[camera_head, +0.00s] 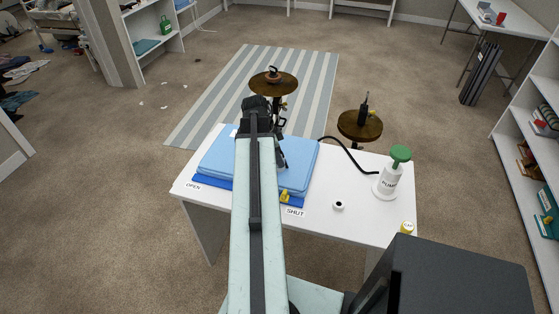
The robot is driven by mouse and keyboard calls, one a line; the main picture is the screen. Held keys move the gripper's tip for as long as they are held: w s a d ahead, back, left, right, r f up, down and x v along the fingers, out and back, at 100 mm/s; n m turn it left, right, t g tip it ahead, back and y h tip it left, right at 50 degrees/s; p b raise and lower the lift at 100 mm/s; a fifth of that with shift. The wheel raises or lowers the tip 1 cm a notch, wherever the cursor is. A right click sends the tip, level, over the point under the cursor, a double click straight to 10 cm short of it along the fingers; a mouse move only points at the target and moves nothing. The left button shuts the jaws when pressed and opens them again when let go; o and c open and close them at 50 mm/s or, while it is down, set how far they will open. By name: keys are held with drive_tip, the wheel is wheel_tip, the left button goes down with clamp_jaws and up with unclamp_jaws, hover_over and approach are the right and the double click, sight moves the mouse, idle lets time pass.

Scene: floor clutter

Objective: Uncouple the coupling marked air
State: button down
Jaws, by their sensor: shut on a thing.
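My gripper (282,163) hangs beyond the end of my arm, low over the blue pad on the white table. It is shut on a small dark piece, mostly hidden by the gripper and arm; I cannot tell whether it is the air coupling. No mark reading "air" is legible. A black hose (345,150) curves from the white pump (386,182) with a green top toward the back edge of the table. A round wooden stand (360,126) behind the table carries a dark upright fitting (364,109) with a yellow part. A second stand (273,90) carries a small reddish ring-shaped piece (273,75).
The white table (350,222) holds the blue pad (215,160), labels OPEN (193,186) and SHUT (296,212), a yellow lever (285,196), a small white ring-like piece (338,206) and a yellow cap (407,227). A striped rug (225,85) lies behind. Shelves (535,125) stand right.

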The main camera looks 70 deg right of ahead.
drive_tip(key=shift+r, duration=0.3)
drive_tip(key=shift+r+p, duration=1.35)
drive_tip(key=shift+p, duration=0.2)
drive_tip(key=shift+s+f, duration=0.1)
